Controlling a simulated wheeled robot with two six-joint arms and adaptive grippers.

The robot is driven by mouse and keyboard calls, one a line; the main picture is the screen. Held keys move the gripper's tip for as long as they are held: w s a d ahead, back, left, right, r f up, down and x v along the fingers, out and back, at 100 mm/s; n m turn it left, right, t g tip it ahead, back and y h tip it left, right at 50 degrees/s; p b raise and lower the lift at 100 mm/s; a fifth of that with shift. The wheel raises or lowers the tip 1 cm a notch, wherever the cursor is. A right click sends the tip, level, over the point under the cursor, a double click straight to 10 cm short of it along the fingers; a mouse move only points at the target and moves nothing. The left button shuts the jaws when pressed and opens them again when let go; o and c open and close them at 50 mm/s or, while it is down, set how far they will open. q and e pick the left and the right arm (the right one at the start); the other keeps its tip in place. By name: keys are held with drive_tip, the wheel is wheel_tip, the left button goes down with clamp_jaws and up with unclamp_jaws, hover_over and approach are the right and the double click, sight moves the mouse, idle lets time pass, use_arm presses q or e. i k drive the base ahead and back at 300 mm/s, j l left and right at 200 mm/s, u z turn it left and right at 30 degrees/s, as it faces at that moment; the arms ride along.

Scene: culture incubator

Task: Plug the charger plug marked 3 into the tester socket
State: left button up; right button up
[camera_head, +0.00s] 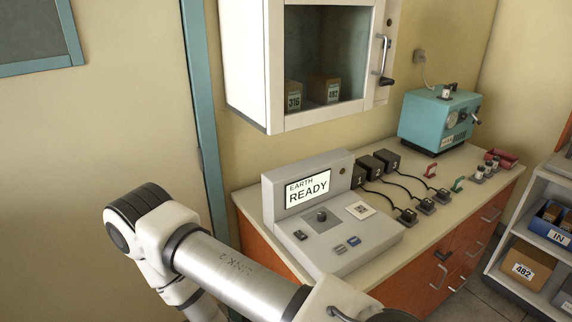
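The charger marked 3 (386,159) is a black box at the back of the counter, beside the black boxes marked 1 (358,177) and 2 (371,166). Black cables run forward from the boxes to small dark plugs. The farthest right plug (442,197) appears to be on the cable from box 3. The grey tester (340,243) stands to the left, its screen (308,189) reading "EARTH READY". My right gripper is not visible.
A teal machine (437,122), red and green handles and small jars (478,173) occupy the counter's right side. A white wall cabinet (330,60) hangs above the tester. A shelf with boxes (527,265) stands at right. Bare counter (440,222) shows along the front.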

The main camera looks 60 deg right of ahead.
sight(442, 193)
drive_tip(key=u, duration=1.35)
drive_tip(key=k+l, duration=0.3)
drive_tip(key=k, duration=0.25)
drive_tip(key=k+l, duration=0.25)
drive_tip(key=k, duration=0.25)
drive_tip(key=k+l, duration=0.3)
drive_tip(key=k, duration=0.25)
drive_tip(key=k+l, duration=0.25)
drive_tip(key=k, duration=0.25)
drive_tip(key=k+l, duration=0.3)
drive_tip(key=k, duration=0.25)
drive_tip(key=k+l, duration=0.25)
drive_tip(key=k, duration=0.3)
drive_tip(key=k+l, duration=0.3)
drive_tip(key=k, duration=0.2)
drive_tip(key=k+l, duration=0.25)
drive_tip(key=k, duration=0.3)
